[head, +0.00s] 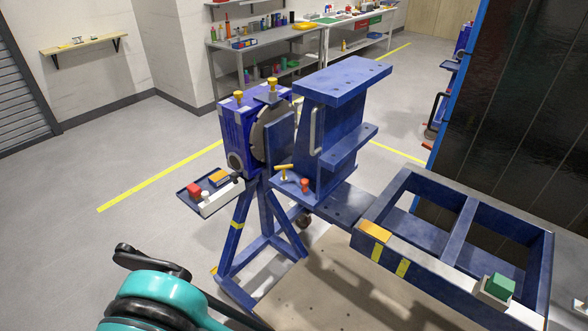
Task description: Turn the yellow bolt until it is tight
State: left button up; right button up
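A yellow T-handled bolt (284,172) stands on the blue plate of the rotary jig (330,130), beside a small red knob (305,185). Two more yellow-topped bolts show on top of the jig's blue housing, one at the left (238,97) and one at the right (272,84). I cannot tell from this view how tight any of them is. My teal and black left arm fills the lower left, with a black jointed part that may be its gripper (152,262), well apart from the bolts. Its fingers are not clear. My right gripper is out of view.
A control panel with a red button (194,189) sticks out left of the jig stand (235,234). A blue frame (455,240) extends to the right, with a green block (500,285) on it. A dark panel (510,100) stands at right. Floor at left is clear.

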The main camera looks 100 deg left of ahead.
aim_at(284, 178)
jog(key=u, duration=0.5)
jog(key=l+u, duration=0.1)
jog(key=u, duration=0.85)
jog(key=l+u, duration=0.15)
jog(key=u, duration=1.3)
jog(key=k+u, duration=0.1)
jog(key=u, duration=0.4)
jog(key=z, duration=0.95)
jog(key=i+j+z, duration=0.15)
jog(key=j+z, duration=0.2)
jog(key=j, duration=0.5)
jog(key=j+z, duration=0.3)
jog(key=j, duration=0.55)
jog(key=i+j, duration=0.1)
jog(key=j, duration=0.3)
